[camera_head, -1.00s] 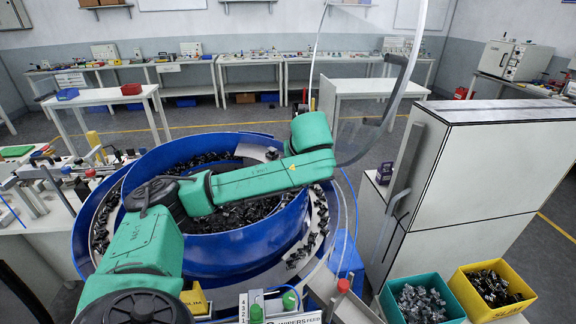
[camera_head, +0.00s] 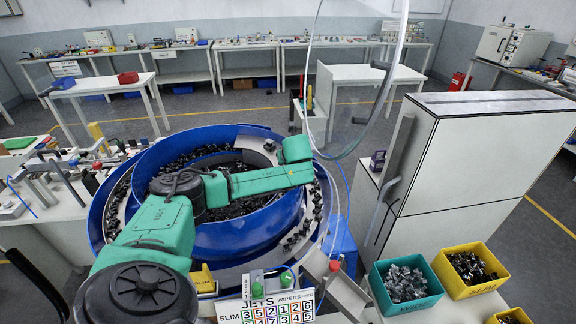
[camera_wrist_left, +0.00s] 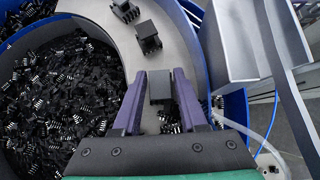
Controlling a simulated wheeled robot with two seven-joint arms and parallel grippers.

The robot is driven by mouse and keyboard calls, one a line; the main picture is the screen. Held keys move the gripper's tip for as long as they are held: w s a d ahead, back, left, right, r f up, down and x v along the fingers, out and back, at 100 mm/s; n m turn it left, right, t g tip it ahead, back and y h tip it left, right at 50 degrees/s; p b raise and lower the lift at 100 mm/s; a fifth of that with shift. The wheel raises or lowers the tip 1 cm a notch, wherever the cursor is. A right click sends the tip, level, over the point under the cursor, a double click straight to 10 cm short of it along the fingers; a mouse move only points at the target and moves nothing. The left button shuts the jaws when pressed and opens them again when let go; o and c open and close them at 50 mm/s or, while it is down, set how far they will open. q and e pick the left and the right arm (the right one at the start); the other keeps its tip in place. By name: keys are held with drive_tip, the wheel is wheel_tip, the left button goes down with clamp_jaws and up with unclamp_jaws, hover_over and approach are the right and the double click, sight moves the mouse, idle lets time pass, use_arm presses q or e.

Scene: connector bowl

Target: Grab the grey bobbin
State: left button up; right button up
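My left gripper (camera_wrist_left: 162,88) points down at the pale track (camera_wrist_left: 95,8) of the blue feeder bowl (camera_head: 235,250), with its two purple fingers apart. A dark grey block-shaped piece (camera_wrist_left: 160,86) shows between the fingers, with a narrow gap on each side. I cannot tell whether this piece is the grey bobbin; no clear spool shape shows. Two similar dark pieces lie further along the track, one close ahead (camera_wrist_left: 147,38) and one near the top edge (camera_wrist_left: 126,11). In the head view my left arm reaches over the bowl and its fingers are hidden. My right gripper is not in view.
Many black connectors (camera_wrist_left: 55,85) fill the bowl's middle. A grey metal chute (camera_wrist_left: 235,40) stands right of the fingers. A teal bin (camera_head: 382,295) and a yellow bin (camera_head: 448,283) of parts stand at the front right, below a white cabinet (camera_head: 465,150).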

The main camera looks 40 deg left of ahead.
use_arm(q)
clamp_jaws()
